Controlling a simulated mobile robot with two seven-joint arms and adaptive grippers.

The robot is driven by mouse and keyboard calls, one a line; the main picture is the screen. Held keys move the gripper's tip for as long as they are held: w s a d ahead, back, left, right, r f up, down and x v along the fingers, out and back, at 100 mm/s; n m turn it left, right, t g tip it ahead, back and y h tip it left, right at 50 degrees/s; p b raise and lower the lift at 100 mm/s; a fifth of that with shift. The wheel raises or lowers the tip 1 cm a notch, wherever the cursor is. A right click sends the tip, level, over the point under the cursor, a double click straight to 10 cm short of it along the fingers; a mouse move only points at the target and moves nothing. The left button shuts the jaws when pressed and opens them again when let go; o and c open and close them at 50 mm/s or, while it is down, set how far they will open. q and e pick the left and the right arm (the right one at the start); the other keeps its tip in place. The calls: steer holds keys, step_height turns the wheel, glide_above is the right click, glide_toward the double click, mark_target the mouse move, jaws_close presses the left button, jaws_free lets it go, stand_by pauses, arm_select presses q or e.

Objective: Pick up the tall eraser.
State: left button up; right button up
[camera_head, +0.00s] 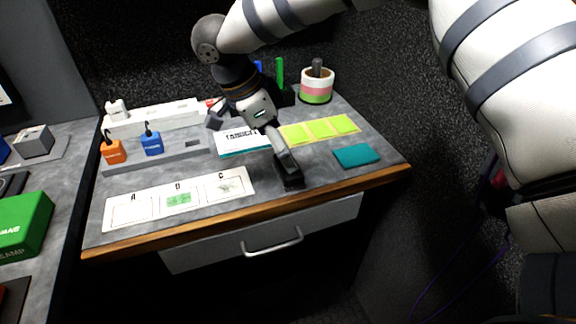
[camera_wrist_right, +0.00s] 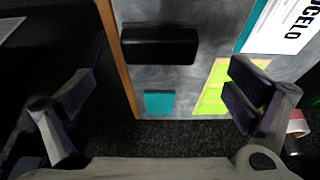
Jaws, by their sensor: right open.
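A black block-shaped object (camera_wrist_right: 160,45), which I take to be the tall eraser, stands on the grey desk near its wooden front edge in the right wrist view. My right gripper (camera_head: 253,145) hangs over the desk with its fingers spread. In the right wrist view the gripper (camera_wrist_right: 160,92) is open and empty, and the block shows beyond the fingers, towards the top of the picture. In the head view the near finger and a dark shape overlap near the front edge, so I cannot separate the block there. My left gripper is not in view.
A teal pad (camera_head: 357,155) and yellow notes (camera_head: 320,130) lie right of the gripper. A labelled white card strip (camera_head: 150,200) lies front left. A white box with lettering (camera_head: 240,141) is beneath the gripper. A power strip (camera_head: 155,117) and a striped cup (camera_head: 316,88) stand behind.

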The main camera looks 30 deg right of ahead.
steer(key=x, duration=0.5)
steer(key=shift+f, duration=0.4)
steer(key=c, duration=1.3)
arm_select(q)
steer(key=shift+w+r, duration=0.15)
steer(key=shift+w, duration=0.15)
arm_select(e)
step_height(320, 180, up, 3)
steer(key=shift+r, duration=0.1)
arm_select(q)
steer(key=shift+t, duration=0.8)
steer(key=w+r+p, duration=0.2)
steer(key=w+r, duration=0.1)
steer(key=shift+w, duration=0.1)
arm_select(e)
steer(key=s+a+r, duration=0.2)
steer(key=s+r, duration=0.1)
steer(key=s, duration=0.1)
steer(key=s+a+r, duration=0.6)
steer(key=s, duration=0.1)
steer(key=shift+s+r, duration=0.35)
steer(key=shift+r, duration=0.05)
